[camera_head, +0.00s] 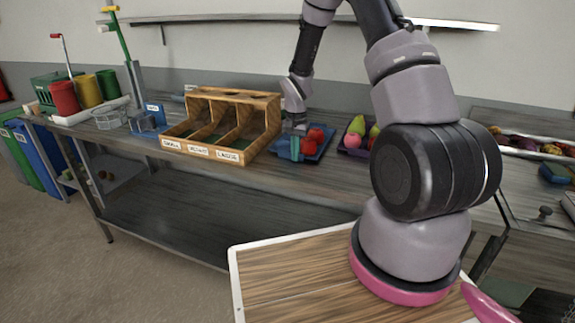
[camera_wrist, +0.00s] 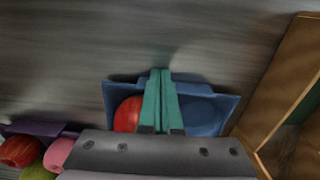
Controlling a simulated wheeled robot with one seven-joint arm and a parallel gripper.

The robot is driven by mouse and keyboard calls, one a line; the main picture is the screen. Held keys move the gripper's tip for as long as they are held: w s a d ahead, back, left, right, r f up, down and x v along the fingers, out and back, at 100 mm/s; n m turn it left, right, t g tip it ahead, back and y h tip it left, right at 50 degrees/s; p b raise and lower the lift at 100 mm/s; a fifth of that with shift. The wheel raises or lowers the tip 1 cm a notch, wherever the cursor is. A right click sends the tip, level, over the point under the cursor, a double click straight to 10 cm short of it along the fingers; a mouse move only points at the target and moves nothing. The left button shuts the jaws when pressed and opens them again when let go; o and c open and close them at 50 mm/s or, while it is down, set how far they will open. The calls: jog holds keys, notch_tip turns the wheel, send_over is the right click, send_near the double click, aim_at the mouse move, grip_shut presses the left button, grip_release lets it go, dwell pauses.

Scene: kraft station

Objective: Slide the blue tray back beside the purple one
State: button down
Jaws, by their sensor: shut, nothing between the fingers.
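The blue tray (camera_head: 312,158) sits on the grey workbench between the wooden bin and the purple tray (camera_head: 350,152), holding red produce (camera_head: 317,134). In the wrist view the blue tray (camera_wrist: 205,118) shows a red round item (camera_wrist: 128,114) in its left part and a bare blue area at right. The purple tray (camera_wrist: 40,127) is at the lower left there, with a gap between the trays. My gripper (camera_head: 295,156) has teal fingers pressed together, reaching down at the blue tray's near side. In the wrist view the fingertips (camera_wrist: 161,73) overlap its near rim; contact is unclear.
A wooden bin (camera_head: 233,112) with labelled compartments stands close beside the blue tray. The purple tray holds a pear (camera_head: 357,126) and a pink fruit (camera_head: 352,140). The bench in front of the blue tray is clear. My arm hides part of the bench to the right.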

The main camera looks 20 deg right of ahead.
jog(key=w+d, duration=0.3)
jog(key=w, duration=0.2)
jog(key=w+d, duration=0.2)
jog(key=shift+w+d, duration=0.35)
jog(key=shift+w, duration=0.05)
jog(key=shift+s+a, duration=0.1)
jog(key=shift+s, duration=0.05)
